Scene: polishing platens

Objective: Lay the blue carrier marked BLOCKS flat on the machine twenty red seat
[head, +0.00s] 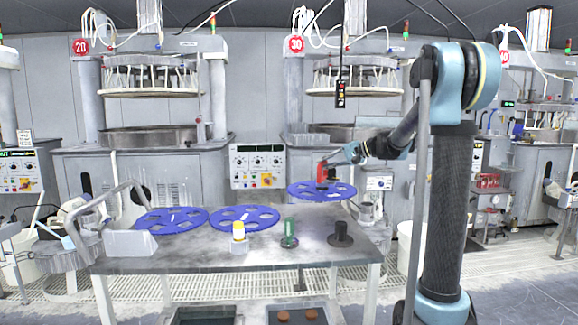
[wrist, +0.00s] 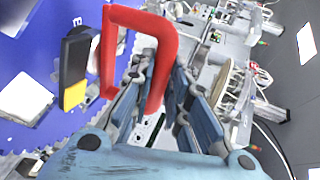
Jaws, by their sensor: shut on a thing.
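My gripper (head: 330,162) is shut on a red handle (head: 321,172), which also fills the middle of the wrist view (wrist: 168,50). A blue round carrier (head: 300,190) hangs level under this handle, above the table's back right edge. Its blue face shows at the left of the wrist view (wrist: 60,45). Two more blue carriers, the left one (head: 160,222) and the middle one (head: 228,214), lie flat on the table. Their labels are too small to read. The machine with the red sign 20 (head: 80,46) stands at the back left. I cannot make out its red seat.
The machine with the sign 30 (head: 296,44) stands behind the held carrier. A control panel (head: 257,165) stands between the machines.

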